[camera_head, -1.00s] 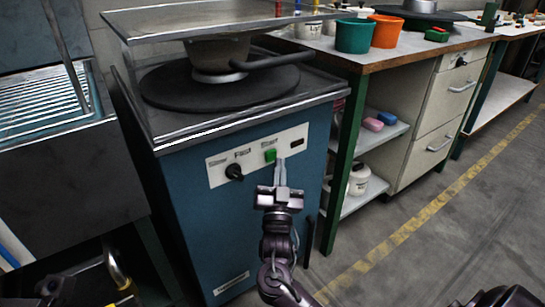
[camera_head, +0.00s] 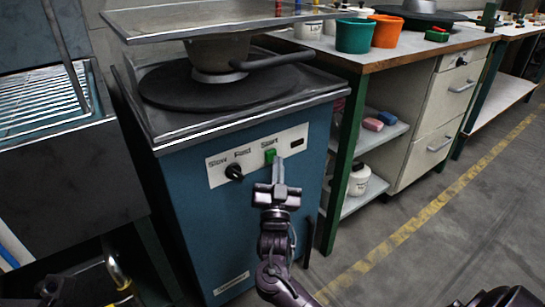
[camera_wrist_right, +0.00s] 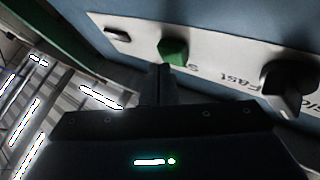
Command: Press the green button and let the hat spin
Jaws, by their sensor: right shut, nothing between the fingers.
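The green button (camera_head: 270,156) sits on the white control panel (camera_head: 221,177) on the front of the blue machine. It also shows in the right wrist view (camera_wrist_right: 174,50). My right gripper (camera_head: 279,164) is shut and empty. Its fingertips are just below and beside the button; I cannot tell whether they touch it. In the wrist view the fingertips (camera_wrist_right: 159,70) end close to the button's lower edge. The hat (camera_head: 219,57) rests on the dark round plate (camera_head: 220,90) on top of the machine. My left gripper is not clearly in view.
A black knob (camera_head: 234,172) is left of the button on the panel. A metal shelf (camera_head: 215,18) hangs above the hat. A workbench with a green bucket (camera_head: 354,35) and an orange bucket (camera_head: 385,31) stands to the right. The floor in front is clear.

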